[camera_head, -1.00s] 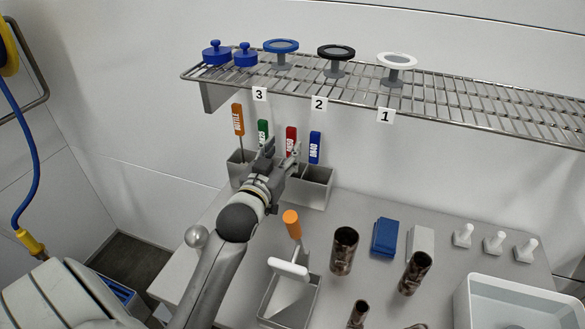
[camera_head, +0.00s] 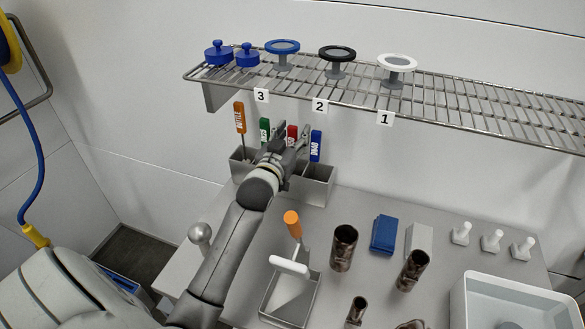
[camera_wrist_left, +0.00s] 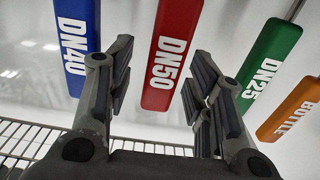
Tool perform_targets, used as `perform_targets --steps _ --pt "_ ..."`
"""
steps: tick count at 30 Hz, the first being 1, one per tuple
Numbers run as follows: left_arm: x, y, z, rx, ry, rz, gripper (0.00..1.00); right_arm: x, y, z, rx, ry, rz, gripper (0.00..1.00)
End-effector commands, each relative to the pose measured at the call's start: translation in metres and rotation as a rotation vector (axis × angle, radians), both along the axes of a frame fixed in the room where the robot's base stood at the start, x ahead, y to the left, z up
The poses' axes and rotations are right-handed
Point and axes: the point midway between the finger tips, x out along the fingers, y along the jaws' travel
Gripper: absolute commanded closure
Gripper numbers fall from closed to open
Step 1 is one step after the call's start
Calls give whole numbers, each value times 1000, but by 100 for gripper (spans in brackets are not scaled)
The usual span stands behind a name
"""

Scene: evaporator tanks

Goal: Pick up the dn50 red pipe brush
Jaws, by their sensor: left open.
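The red DN50 pipe brush (camera_head: 292,131) stands upright in the grey holder box (camera_head: 316,187) against the wall. Only its handle shows in the head view, partly covered by my gripper. My left gripper (camera_head: 291,140) is open at the handle. In the left wrist view, the red DN50 handle (camera_wrist_left: 171,55) hangs in the gap between the two open fingers of my left gripper (camera_wrist_left: 163,95), slightly beyond them. I cannot tell whether a finger touches it. My right gripper is not in view.
The blue DN40 handle (camera_head: 316,146) is close to the right finger, and the green DN25 handle (camera_head: 264,131) is on the left. The orange bottle brush (camera_head: 239,117) stands farther left. A wire shelf (camera_head: 440,97) hangs above. Metal cylinders (camera_head: 344,247) stand on the table.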

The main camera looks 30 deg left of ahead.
Motion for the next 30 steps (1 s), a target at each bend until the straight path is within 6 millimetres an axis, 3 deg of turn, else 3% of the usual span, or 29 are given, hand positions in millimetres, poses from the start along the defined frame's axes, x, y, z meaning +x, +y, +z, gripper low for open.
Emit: perform_targets --steps 2,12,24,30 --pt "0 0 0 0 0 0 56 -3 0 0 0 4 0 60" --pt "0 0 0 0 0 0 99 -3 0 0 -1 4 0 60" --pt "-1 0 2 0 -2 0 100 0 0 -2 0 0 0 60" --pt "-4 -1 13 2 -6 0 100 1 0 -7 -1 -1 0 60"
